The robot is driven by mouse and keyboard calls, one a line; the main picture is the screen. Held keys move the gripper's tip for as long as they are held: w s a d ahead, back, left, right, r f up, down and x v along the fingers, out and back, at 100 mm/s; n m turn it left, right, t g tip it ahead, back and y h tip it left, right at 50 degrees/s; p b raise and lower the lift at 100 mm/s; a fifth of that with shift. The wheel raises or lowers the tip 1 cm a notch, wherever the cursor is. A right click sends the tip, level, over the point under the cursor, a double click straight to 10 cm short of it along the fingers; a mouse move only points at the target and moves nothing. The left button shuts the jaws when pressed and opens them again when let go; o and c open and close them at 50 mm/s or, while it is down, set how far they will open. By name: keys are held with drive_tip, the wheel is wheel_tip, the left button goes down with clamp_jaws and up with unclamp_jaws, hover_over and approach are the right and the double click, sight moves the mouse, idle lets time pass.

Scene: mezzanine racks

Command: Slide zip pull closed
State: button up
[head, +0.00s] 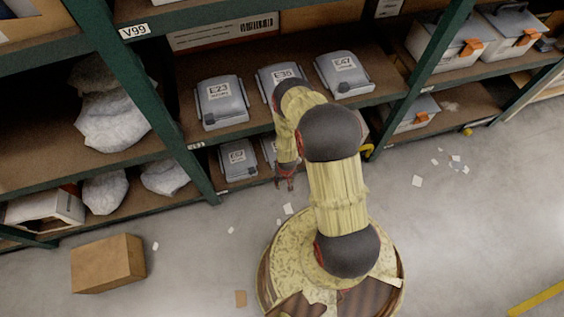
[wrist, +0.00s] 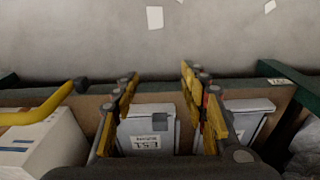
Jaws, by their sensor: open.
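No zip or zip pull can be made out in either view. My gripper (head: 287,182) hangs low at the front of the rack's lower shelf in the head view. In the wrist view my gripper (wrist: 158,82) is open, its yellow-padded fingers apart with nothing between the tips. Below and between the fingers lies a grey case (wrist: 134,128) with a white label and a small dark square at its edge. A second grey case (wrist: 250,106) lies to its right, partly behind a finger. In the head view a lower-shelf grey case (head: 237,160) shows left of my gripper; another is mostly hidden by my arm.
Grey labelled cases E23 (head: 221,103), E35 and E47 (head: 342,73) sit on the shelf above. A white box (wrist: 42,148) and a curved yellow bar (wrist: 42,112) are at the left in the wrist view. A cardboard box (head: 108,264) stands on the otherwise mostly clear, paper-littered floor.

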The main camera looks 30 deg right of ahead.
drive_tip(key=w+d+r+t+h, duration=0.1)
drive_tip(key=w+d+r+t, duration=0.15)
drive_tip(key=w, duration=0.75)
drive_tip(key=shift+t, duration=0.35)
drive_tip(key=b+x, duration=0.1)
drive_tip(key=x, duration=0.1)
drive_tip(key=b+x, duration=0.1)
drive_tip(key=x, duration=0.2)
drive_tip(key=d+b+x, duration=0.1)
drive_tip(key=x, duration=0.2)
drive_tip(key=shift+s+b, duration=0.1)
drive_tip(key=shift+b, duration=0.25)
drive_tip(key=shift+c, duration=0.9)
clamp_jaws()
